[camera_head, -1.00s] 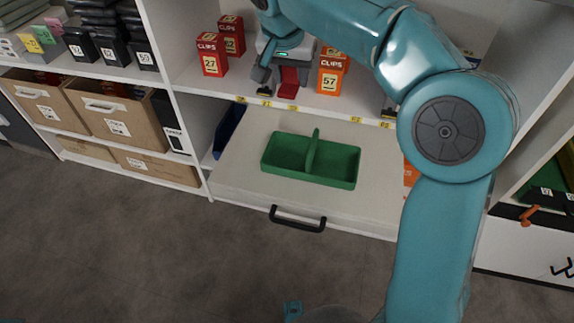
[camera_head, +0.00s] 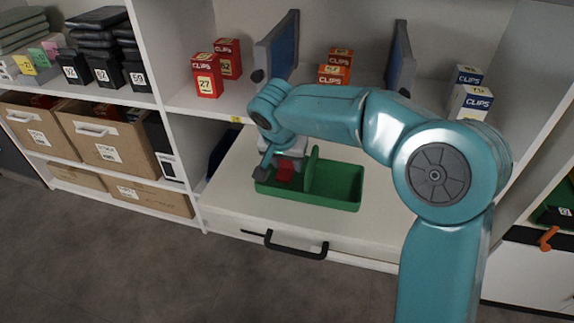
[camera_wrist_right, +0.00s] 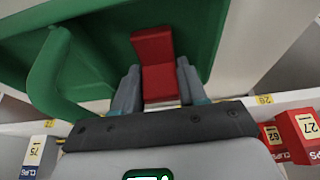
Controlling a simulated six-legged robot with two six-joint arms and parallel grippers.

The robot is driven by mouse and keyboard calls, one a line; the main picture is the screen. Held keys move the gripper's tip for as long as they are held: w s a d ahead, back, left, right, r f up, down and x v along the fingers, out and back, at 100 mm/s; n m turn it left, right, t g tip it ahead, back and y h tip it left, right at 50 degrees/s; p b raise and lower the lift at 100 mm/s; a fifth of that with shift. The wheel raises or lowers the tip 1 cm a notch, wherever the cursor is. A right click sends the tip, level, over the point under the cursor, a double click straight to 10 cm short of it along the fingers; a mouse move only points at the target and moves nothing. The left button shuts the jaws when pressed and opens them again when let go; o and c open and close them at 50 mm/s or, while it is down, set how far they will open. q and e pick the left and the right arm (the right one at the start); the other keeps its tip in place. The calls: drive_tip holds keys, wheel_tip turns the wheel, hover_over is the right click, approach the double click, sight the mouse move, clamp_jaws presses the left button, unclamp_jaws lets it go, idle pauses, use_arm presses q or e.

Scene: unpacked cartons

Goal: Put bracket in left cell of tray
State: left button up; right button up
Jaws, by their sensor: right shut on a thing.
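The red bracket (camera_head: 285,172) is between the fingers of my right gripper (camera_head: 281,168), over or within the left cell of the green tray (camera_head: 335,203). In the right wrist view the gripper (camera_wrist_right: 158,88) is shut on the red bent bracket (camera_wrist_right: 153,50), with the green tray (camera_wrist_right: 205,30) behind it. That view looks back the other way, so the divider (camera_wrist_right: 60,75) is at left. I cannot tell whether the bracket touches the tray floor. My left gripper is out of view.
The tray stands on a pulled-out white drawer (camera_head: 230,190) with a black handle (camera_head: 290,247). Above it, a shelf holds red clip boxes (camera_head: 207,75), orange boxes (camera_head: 333,74) and upright blue-faced panels (camera_head: 279,48). The tray's right cell is empty.

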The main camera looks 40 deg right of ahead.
drive_tip(key=shift+f, duration=0.25)
drive_tip(key=o, duration=1)
drive_tip(key=shift+a+r, duration=0.1)
drive_tip(key=shift+r, duration=0.45)
drive_tip(key=p+v, duration=0.4)
drive_tip(key=v, duration=0.7)
drive_tip(key=shift+s+a+r, duration=0.1)
drive_tip(key=shift+s, duration=0.1)
